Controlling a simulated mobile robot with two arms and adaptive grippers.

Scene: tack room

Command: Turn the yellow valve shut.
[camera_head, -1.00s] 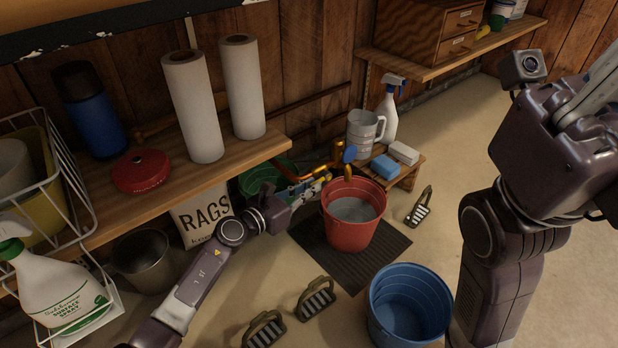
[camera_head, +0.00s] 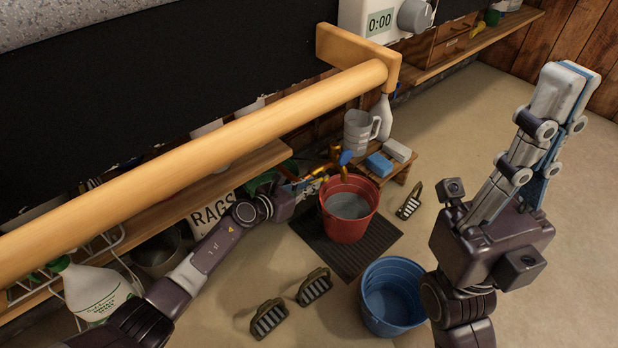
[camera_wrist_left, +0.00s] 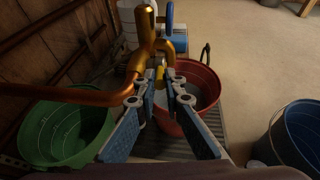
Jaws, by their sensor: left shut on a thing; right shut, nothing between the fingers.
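The brass tap (camera_head: 334,155) has a blue handle (camera_head: 346,158) and stands over the red bucket (camera_head: 349,222). In the left wrist view its gold body (camera_wrist_left: 145,50) joins a copper pipe from the left. A yellow piece (camera_wrist_left: 161,72), seemingly the yellow valve, shows between my left fingertips, partly hidden by them. My left gripper (camera_head: 308,183) reaches in from the left, beside the tap, and is shut on that yellow piece; its fingers also show in the left wrist view (camera_wrist_left: 167,82). My right gripper (camera_head: 564,90) is shut and empty, raised at the right, fingers pointing up.
A thick wooden rail (camera_head: 200,145) crosses the upper left foreground. A blue bucket (camera_head: 390,300) and several brushes (camera_head: 313,287) are on the floor. A low stool holds sponges (camera_head: 379,164) and a grey jug (camera_head: 358,132). A green tub (camera_wrist_left: 62,130) is left of the tap.

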